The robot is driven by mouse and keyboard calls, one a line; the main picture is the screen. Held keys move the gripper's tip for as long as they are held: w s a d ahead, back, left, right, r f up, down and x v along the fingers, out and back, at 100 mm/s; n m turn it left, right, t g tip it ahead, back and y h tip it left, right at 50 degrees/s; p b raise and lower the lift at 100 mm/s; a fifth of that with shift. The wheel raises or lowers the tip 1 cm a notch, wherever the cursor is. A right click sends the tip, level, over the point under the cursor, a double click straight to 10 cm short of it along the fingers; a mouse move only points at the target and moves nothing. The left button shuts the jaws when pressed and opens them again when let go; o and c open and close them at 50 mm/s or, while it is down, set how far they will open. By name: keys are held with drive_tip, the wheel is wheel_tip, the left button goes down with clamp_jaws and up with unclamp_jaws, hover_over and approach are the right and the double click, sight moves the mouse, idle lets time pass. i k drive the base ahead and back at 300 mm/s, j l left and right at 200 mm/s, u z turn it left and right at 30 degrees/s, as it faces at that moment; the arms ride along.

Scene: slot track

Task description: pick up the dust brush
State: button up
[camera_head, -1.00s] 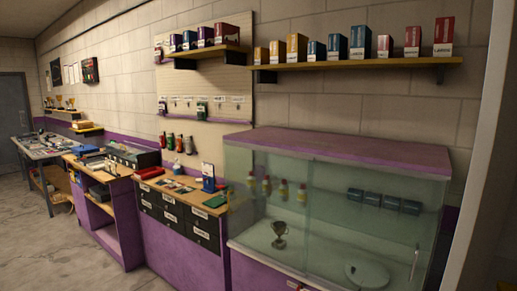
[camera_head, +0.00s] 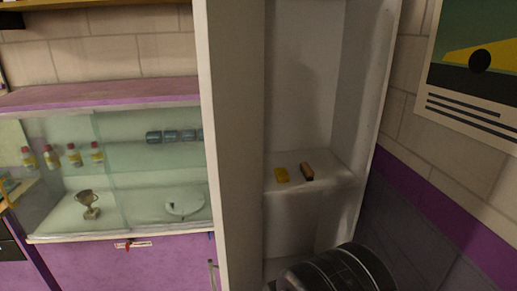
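A small brown block-like thing with a dark end (camera_head: 307,171), which looks like the dust brush, lies on a shelf inside the tall white cabinet (camera_head: 233,150). It is too small in the picture to make out bristles. A flat yellow thing (camera_head: 281,175) lies just left of it, apart from it. My gripper is not in view.
A dark, ribbed round object (camera_head: 340,272) stands low in front of the cabinet. A glass display case (camera_head: 60,205) with a trophy cup (camera_head: 88,204) adjoins the cabinet on the left. A poster (camera_head: 478,70) hangs on the right wall.

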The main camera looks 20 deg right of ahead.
sight(306, 170)
drive_tip(key=i+l, duration=0.2)
drive_tip(key=i+l+u, duration=0.15)
drive_tip(key=l, duration=0.25)
drive_tip(key=i+l, duration=0.3)
drive_tip(key=i+l+u, duration=0.15)
drive_tip(key=l, duration=0.2)
drive_tip(key=i+l, duration=0.25)
drive_tip(key=i+l+u, duration=0.15)
drive_tip(key=l, duration=0.3)
drive_tip(key=i+l, duration=0.2)
drive_tip(key=l, duration=0.15)
drive_tip(key=u, duration=0.05)
